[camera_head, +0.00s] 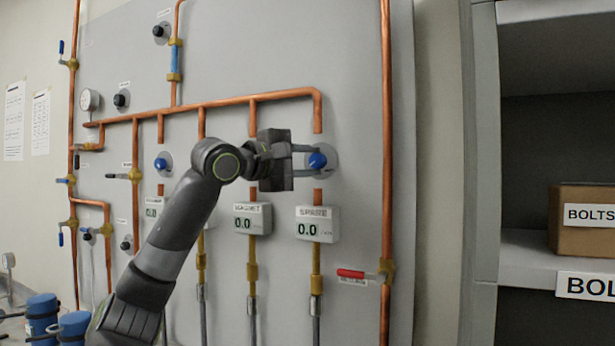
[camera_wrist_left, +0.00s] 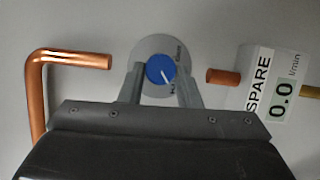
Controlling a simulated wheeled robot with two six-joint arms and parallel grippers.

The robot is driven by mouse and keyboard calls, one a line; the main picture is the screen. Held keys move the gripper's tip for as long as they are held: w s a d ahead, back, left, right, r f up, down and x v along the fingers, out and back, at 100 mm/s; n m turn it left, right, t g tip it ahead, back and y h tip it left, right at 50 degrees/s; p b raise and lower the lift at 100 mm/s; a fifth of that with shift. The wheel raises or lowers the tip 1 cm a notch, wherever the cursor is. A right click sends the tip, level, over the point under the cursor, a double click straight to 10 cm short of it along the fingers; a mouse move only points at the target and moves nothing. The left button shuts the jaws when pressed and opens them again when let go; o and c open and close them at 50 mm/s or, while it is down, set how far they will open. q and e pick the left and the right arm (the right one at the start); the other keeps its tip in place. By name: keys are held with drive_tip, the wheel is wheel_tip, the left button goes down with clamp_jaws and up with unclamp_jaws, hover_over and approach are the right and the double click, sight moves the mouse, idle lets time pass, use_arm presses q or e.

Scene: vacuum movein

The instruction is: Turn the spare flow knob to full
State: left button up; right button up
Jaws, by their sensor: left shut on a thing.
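The spare flow knob (camera_head: 317,160) is a small blue knob on a pale round plate on the grey panel. It also shows in the left wrist view (camera_wrist_left: 160,70), with a white pointer line on its face. My left gripper (camera_head: 312,161) reaches it from the left, with one finger on each side, shut on the knob. The spare meter (camera_head: 317,224) below the knob reads 0.0; it also shows in the left wrist view (camera_wrist_left: 282,90). My right gripper is not in view.
Copper pipes (camera_head: 220,103) run across the panel around the knob. A magnet meter (camera_head: 252,218) reads 0.0 to the left. A red-handled valve (camera_head: 352,273) is below right. A shelf (camera_head: 525,246) with a bolts box (camera_head: 580,238) stands at the right.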

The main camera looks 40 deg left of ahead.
use_arm(q)
drive_tip(key=shift+f+n+t+b, duration=0.2)
drive_tip(key=shift+n+t+b, duration=0.1)
drive_tip(key=shift+n+b, duration=0.5)
drive_tip(key=o, duration=1)
drive_tip(key=shift+w, duration=0.1)
drive_tip(key=shift+c, duration=0.2)
drive_tip(key=shift+r, duration=0.1)
